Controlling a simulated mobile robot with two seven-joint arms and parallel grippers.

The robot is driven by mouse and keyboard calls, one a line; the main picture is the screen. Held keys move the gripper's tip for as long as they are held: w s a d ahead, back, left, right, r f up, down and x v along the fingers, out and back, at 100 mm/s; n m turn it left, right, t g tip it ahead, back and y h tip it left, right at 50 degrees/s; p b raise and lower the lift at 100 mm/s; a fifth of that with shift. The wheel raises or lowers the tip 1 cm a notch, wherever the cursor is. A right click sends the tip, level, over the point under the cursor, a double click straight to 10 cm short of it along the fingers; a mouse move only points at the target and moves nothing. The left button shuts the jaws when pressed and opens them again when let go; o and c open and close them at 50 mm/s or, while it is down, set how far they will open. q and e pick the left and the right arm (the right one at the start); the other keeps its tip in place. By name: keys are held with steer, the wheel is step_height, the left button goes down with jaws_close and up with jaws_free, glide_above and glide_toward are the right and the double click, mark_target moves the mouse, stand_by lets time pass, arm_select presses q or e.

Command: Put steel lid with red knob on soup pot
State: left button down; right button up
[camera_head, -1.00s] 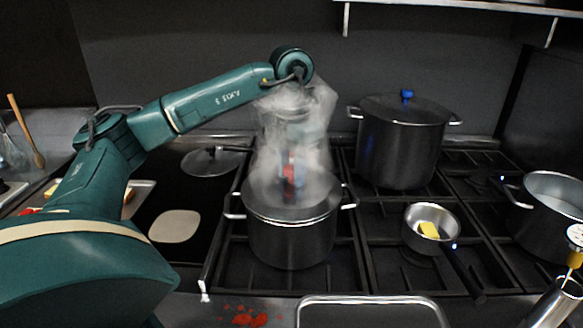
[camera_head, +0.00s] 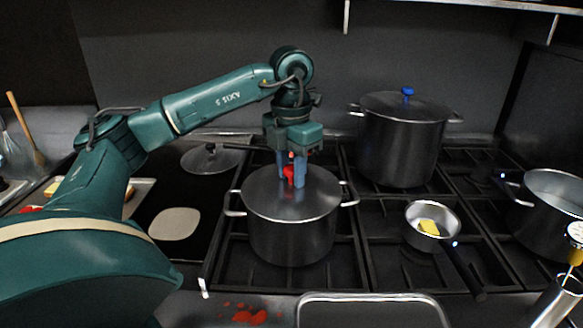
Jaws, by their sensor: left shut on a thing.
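The steel lid (camera_head: 262,197) with its red knob (camera_head: 289,172) lies on the soup pot (camera_head: 292,240) and looks level over the rim. The pot stands on the front left of the stove grate. My left gripper (camera_head: 291,178) points straight down over the middle of the lid, and its fingers are shut on the red knob. My right gripper is not in view.
A tall pot (camera_head: 399,150) with a blue-knobbed lid stands behind right. A small pan (camera_head: 432,221) with a yellow piece sits right, its handle pointing forward. Another open pot (camera_head: 545,215) is at far right. A glass lid (camera_head: 210,158) lies back left. Red bits (camera_head: 245,314) lie in front.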

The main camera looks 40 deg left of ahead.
arm_select(q)
steer(key=c, duration=0.5)
jaws_free()
steer(key=shift+r, duration=0.15)
steer(key=shift+r+p, duration=3)
steer(key=shift+r, duration=0.4)
